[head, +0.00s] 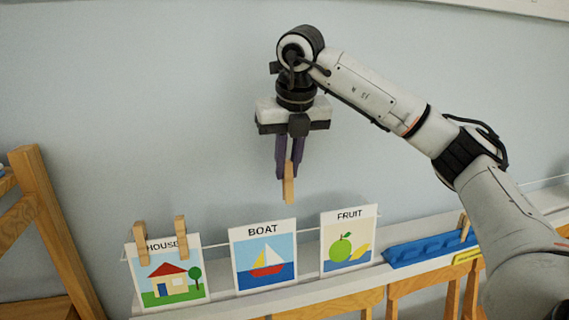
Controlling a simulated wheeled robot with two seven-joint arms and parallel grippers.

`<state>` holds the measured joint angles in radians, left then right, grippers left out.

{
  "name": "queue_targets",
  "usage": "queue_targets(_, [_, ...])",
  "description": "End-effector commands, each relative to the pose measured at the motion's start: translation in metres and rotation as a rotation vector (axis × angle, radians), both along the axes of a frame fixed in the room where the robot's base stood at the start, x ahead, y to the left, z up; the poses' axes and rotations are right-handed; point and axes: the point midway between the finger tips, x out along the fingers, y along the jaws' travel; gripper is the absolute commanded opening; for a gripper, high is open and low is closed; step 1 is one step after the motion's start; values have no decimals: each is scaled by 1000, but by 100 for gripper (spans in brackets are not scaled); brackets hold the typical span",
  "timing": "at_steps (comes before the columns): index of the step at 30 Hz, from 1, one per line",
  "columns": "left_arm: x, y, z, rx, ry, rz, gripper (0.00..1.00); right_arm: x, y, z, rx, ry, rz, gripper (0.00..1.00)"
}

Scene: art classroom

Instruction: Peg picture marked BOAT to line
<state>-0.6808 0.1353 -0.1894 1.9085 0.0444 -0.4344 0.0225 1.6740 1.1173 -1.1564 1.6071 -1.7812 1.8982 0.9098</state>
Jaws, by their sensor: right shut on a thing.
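The picture marked BOAT (263,257) stands upright on a white ledge, in the middle of three pictures, and shows a sailboat. No peg is seen on it. The thin line (216,244) runs behind the pictures near their upper parts. My right gripper (288,172) points down above and slightly right of the BOAT picture. It is shut on a wooden peg (289,190), which hangs below the fingertips, clear of the picture's top edge. My left gripper is not in view.
The HOUSE picture (168,277) at the left has two wooden pegs (180,229) at its top. The FRUIT picture (348,240) stands at the right. A blue tray (425,249) with a peg sits further right. A wooden frame (52,225) is at the far left.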

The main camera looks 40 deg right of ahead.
Motion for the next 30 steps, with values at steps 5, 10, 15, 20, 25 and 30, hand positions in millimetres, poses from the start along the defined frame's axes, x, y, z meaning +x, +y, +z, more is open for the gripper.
queue_targets(5, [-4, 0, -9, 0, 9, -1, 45, 1, -1, -8, 0, 0, 2, 1])
queue_targets(10, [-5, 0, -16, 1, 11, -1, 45, 3, -1, -16, 1, 0, 3, 1])
queue_targets(15, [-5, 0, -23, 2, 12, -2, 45, 4, -2, -25, 1, 1, 4, 1])
queue_targets(20, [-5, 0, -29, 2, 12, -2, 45, 6, -3, -32, 1, 1, 4, 1])
queue_targets(25, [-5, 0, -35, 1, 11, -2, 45, 8, -4, -41, 1, 0, 3, 1])
queue_targets(30, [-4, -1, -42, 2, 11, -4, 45, 6, -3, -49, 1, -1, 5, 1])
